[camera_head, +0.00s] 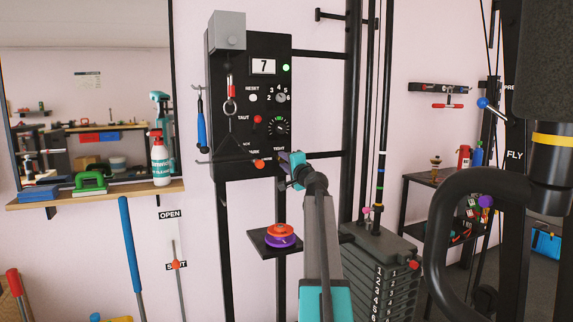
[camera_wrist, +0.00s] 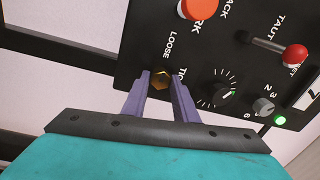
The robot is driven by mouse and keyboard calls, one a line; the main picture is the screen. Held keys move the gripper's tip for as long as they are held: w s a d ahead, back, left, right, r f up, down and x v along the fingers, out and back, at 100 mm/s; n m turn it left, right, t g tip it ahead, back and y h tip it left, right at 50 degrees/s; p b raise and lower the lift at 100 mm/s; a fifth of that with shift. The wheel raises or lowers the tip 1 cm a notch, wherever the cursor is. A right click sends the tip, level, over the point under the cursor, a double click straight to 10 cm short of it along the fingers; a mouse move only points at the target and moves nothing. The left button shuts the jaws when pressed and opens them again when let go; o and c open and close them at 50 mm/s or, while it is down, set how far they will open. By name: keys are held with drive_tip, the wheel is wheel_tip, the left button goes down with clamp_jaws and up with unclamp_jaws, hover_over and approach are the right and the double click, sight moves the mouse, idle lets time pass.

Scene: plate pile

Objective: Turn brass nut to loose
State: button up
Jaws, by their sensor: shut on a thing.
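The brass nut (camera_wrist: 161,77) sits low on the black control panel (camera_head: 225,75), between the LOOSE and TIGHT labels in the wrist view. My gripper (camera_wrist: 160,83) is shut on the nut, with one purple-grey finger on each side of it. In the head view my gripper (camera_head: 285,160) reaches the panel's lower right edge by the TIGHT label and hides the nut. I cannot tell from the fingers how far the nut is turned.
Near the nut are an orange-red knob (camera_wrist: 200,8), a red-tipped TAUT lever (camera_wrist: 295,54) and a dial (camera_wrist: 225,94). A small shelf below holds orange and purple discs (camera_head: 281,235). A weight stack (camera_head: 385,265) and black frame posts stand to the right.

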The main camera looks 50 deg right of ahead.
drive_tip(key=o, duration=1)
drive_tip(key=shift+s, duration=0.1)
drive_tip(key=shift+a, duration=0.1)
drive_tip(key=shift+v, duration=1.2)
drive_tip(key=shift+p+v, duration=0.95)
drive_tip(key=shift+v, duration=4.7)
drive_tip(key=shift+f, duration=0.1)
